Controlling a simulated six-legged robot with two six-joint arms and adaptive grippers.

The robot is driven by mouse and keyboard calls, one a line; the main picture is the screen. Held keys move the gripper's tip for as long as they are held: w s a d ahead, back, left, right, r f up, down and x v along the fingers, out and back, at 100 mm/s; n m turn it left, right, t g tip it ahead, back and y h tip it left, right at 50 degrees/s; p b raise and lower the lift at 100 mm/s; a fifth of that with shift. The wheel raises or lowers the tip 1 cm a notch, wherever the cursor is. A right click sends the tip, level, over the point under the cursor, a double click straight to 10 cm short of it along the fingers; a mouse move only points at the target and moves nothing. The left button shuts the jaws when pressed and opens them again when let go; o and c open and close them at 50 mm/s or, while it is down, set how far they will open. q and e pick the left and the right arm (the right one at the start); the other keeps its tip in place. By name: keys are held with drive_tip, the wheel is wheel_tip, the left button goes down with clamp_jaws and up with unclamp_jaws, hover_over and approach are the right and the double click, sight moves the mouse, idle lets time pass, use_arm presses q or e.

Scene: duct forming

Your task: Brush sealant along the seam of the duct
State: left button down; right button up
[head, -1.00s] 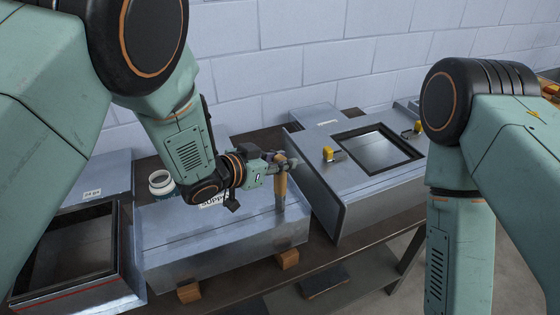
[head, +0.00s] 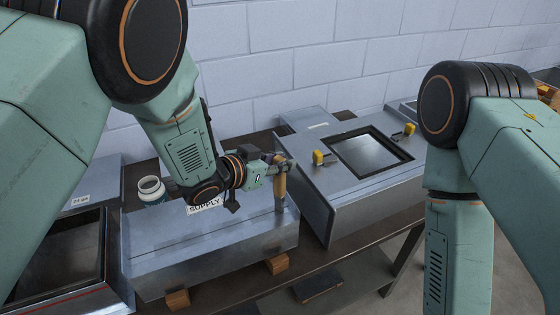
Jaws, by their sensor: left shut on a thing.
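The duct (head: 210,257) is a grey sheet-metal box labelled SUPPLY, lying on a dark bench. Its seam (head: 195,237) shows as a thin line running lengthwise along the top. My left gripper (head: 279,163) is shut on a brush (head: 280,188) with a wooden handle, held upright over the right end of the duct. The brush's lower end is at the top face near the seam line; I cannot tell whether it touches. A pale open jar with a teal side (head: 151,189) stands behind the duct at the left, partly hidden by my left arm. My right gripper is out of view.
Wooden blocks (head: 276,264) support the duct. A larger metal panel (head: 345,193) with a dark-framed opening and yellow clamps (head: 319,158) stands close on the right. Another framed metal piece (head: 60,250) lies at the left. A block wall rises behind.

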use_arm(q)
drive_tip(key=shift+s+f, duration=0.1)
drive_tip(key=shift+s, duration=0.4)
drive_tip(key=shift+s+a, duration=0.15)
drive_tip(key=shift+a, duration=1.2)
drive_tip(key=a, duration=0.2)
drive_tip(key=shift+s+a+r, duration=0.2)
drive_tip(key=shift+s+a, duration=0.15)
drive_tip(key=shift+s, duration=0.05)
